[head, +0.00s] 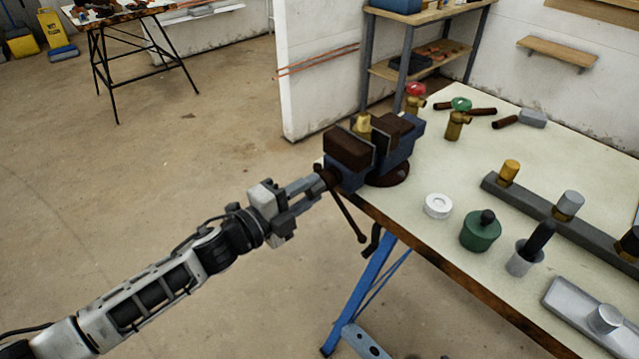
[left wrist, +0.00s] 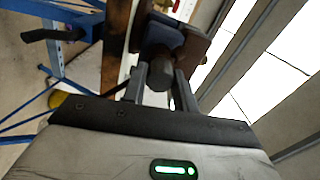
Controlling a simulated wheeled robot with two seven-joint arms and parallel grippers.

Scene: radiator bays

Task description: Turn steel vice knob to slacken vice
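The blue and brown vice (head: 372,165) is mounted at the near left corner of the workbench (head: 460,215). A brass piece (head: 362,125) shows between its jaws. My left gripper (head: 316,182) reaches the front end of the vice screw. In the left wrist view, the grey steel knob (left wrist: 161,74) lies between its two fingers, which appear to press on both sides of it. In the head view the fingers hide the knob. A dark bar (head: 347,213) hangs down beside the fingers. My right gripper does not show.
On the bench stand a white ring (head: 437,205), a green pot (head: 481,231), a grey cup (head: 524,258), valves (head: 456,124) and a dark rail (head: 545,215). A shelf unit (head: 425,15) stands behind.

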